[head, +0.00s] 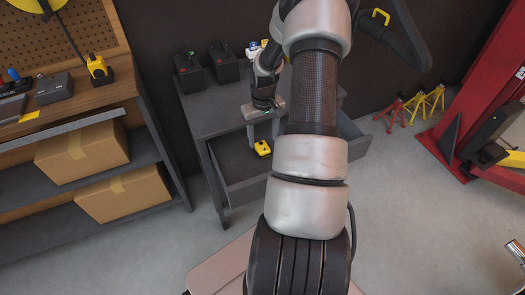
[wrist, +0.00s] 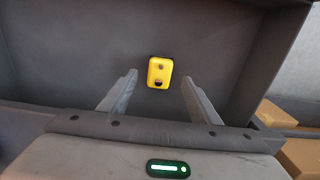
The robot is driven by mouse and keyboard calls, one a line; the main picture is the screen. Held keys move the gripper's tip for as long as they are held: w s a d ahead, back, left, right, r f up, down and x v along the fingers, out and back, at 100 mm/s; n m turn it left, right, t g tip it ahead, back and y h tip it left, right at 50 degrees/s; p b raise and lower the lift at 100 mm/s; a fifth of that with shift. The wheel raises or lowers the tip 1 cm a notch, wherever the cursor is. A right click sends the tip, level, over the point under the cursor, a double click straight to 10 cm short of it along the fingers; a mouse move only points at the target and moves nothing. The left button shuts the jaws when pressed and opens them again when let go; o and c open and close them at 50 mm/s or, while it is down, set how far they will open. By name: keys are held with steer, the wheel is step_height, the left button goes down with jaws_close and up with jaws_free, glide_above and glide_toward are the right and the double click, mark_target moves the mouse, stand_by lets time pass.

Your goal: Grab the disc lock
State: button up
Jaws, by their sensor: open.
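A small yellow disc lock (head: 262,148) with dark spots lies in the open grey drawer (head: 238,193) of the dark cabinet. In the wrist view the lock (wrist: 159,72) lies flat on the drawer's bare floor. My gripper (head: 263,138) is over the drawer, pointing down, its jaws apart and empty. In the wrist view the lock appears centred between the two fingertips (wrist: 159,79), a little beyond them. The fingers do not visibly touch it. My arm hides the right part of the drawer.
Two black batteries (head: 189,72) stand on the cabinet top (head: 200,112) close behind my gripper. The drawer walls surround the lock. A wooden workbench (head: 60,95) with cardboard boxes (head: 82,152) below is on the left. Red and yellow stands (head: 397,113) and a red lift (head: 480,90) are on the right.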

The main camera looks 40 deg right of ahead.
mark_target(262, 146)
steer(key=f, duration=0.1)
steer(key=f+b, duration=0.1)
steer(key=f, duration=0.3)
steer(key=shift+w+f+b, duration=0.15)
steer(key=shift+w+b, duration=0.1)
steer(key=shift+b, duration=0.05)
steer(key=c, duration=1.4)
